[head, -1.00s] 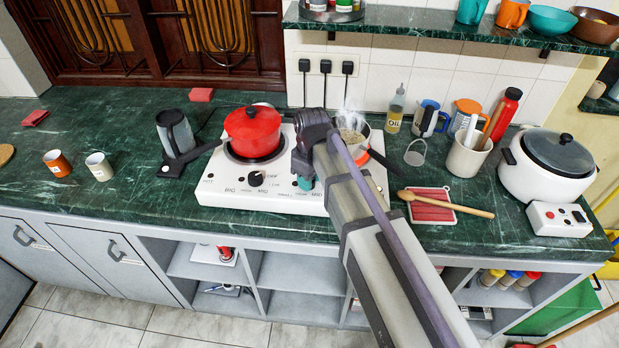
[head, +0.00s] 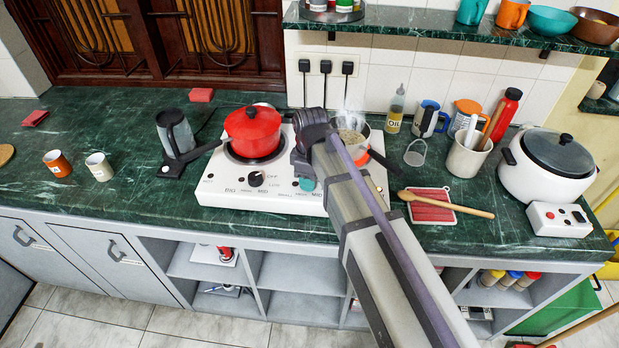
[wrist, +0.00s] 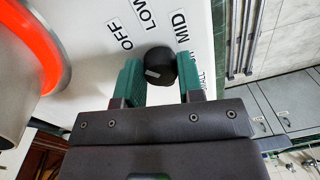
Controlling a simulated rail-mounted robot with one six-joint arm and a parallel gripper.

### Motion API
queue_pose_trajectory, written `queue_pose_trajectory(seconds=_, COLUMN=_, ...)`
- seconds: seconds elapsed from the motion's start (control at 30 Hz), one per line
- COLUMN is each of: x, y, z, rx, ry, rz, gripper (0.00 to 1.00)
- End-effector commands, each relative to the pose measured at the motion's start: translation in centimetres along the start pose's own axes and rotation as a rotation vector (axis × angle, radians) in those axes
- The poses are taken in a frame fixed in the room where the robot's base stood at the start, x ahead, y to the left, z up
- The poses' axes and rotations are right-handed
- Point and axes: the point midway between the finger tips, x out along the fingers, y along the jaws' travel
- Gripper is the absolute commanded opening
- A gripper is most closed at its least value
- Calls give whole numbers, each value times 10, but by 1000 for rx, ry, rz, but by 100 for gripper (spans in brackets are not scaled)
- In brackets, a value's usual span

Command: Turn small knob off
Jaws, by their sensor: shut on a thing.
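The white two-burner stove (head: 215,185) stands on the counter. The small knob (wrist: 161,66) is a dark round knob with a pale mark on its left side in the wrist view. OFF, LOW and MID labels are printed around it; I cannot tell exactly which one the mark meets. My gripper (head: 306,184) is at the stove's front, and its green fingers (wrist: 161,82) are shut on the small knob, one on each side. In the head view my gripper hides this knob. The small burner's ring (wrist: 57,50) glows orange-red under a steaming pot (head: 350,137).
The big knob (head: 256,179) is left of my gripper, in front of a red pot (head: 252,131). A wooden spoon (head: 450,204) and a red-and-white mat (head: 431,204) lie right of my arm.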

Motion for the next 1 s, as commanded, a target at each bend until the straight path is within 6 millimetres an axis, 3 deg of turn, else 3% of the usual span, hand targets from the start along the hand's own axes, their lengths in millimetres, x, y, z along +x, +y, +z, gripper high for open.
queue_pose_trajectory(seconds=0.03, x=0, y=0, z=0, rx=-1, ry=0, rz=-1, gripper=11)
queue_pose_trajectory(seconds=0.07, x=0, y=0, z=0, rx=-1, ry=0, rz=-1, gripper=37)
queue_pose_trajectory(seconds=0.3, x=0, y=0, z=0, rx=0, ry=0, rz=-1, gripper=60)
queue_pose_trajectory(seconds=0.53, x=0, y=0, z=0, rx=1, ry=0, rz=0, gripper=60)
queue_pose_trajectory(seconds=0.67, x=-11, y=0, z=0, rx=1, ry=0, rz=0, gripper=60)
queue_pose_trajectory(seconds=1.0, x=-90, y=-1, z=0, rx=1, ry=0, rz=0, gripper=60)
